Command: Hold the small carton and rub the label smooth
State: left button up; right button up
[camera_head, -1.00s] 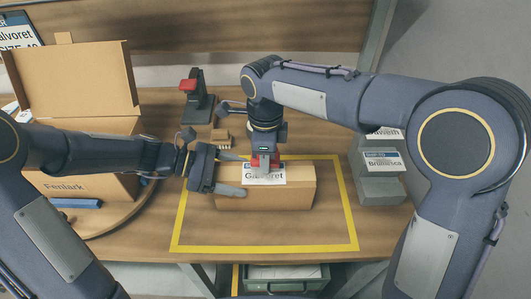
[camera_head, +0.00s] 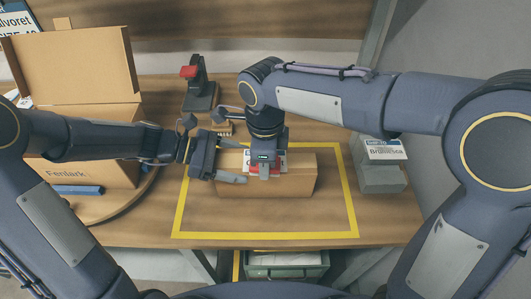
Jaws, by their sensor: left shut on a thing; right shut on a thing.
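The small brown carton (camera_head: 300,182) lies inside the yellow outline on the table. A white label (camera_head: 279,157) is on its top, partly covered by my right gripper. My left gripper (camera_head: 233,162) is shut on the carton's left end, one finger at the far side and one at the near side. My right gripper (camera_head: 264,168) points down over the label and is shut on a red tool (camera_head: 254,168), mostly hidden by the fingers. The tool appears to be against the label near the carton's front top edge; exact contact cannot be told.
A large open carton (camera_head: 100,160) marked Fenlark stands at left on a round wooden board (camera_head: 110,205), with a blue item (camera_head: 75,190) before it. A black stand with a red top (camera_head: 198,88) is behind. A grey label rack (camera_head: 380,180) stands right. The yellow-outlined front (camera_head: 265,215) is clear.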

jog(key=shift+w+d+r, duration=0.1)
jog(key=shift+w, duration=1.25)
jog(key=shift+w+d, duration=0.1)
jog(key=shift+w, duration=1.25)
jog(key=shift+s+a+f, duration=0.15)
jog(key=shift+s, duration=1.3)
jog(key=shift+s+a+f, duration=0.1)
jog(key=shift+s, duration=1.3)
jog(key=shift+w+a+r, duration=0.1)
jog(key=shift+a, duration=0.05)
jog(key=shift+w+r, duration=0.15)
jog(key=shift+w, duration=1.3)
jog(key=shift+w+d, duration=0.2)
jog(key=shift+w, duration=1.1)
jog(key=shift+s+a, duration=0.1)
jog(key=shift+s, duration=1.3)
jog(key=shift+s+a+f, duration=0.1)
jog(key=shift+s+f, duration=0.05)
jog(key=shift+s, duration=0.55)
jog(key=shift+s+f, duration=0.1)
jog(key=shift+s, duration=0.6)
jog(key=shift+w+d+r, duration=0.1)
jog(key=shift+w, duration=1.35)
jog(key=shift+w+d+r, duration=0.1)
jog(key=shift+w, duration=1.3)
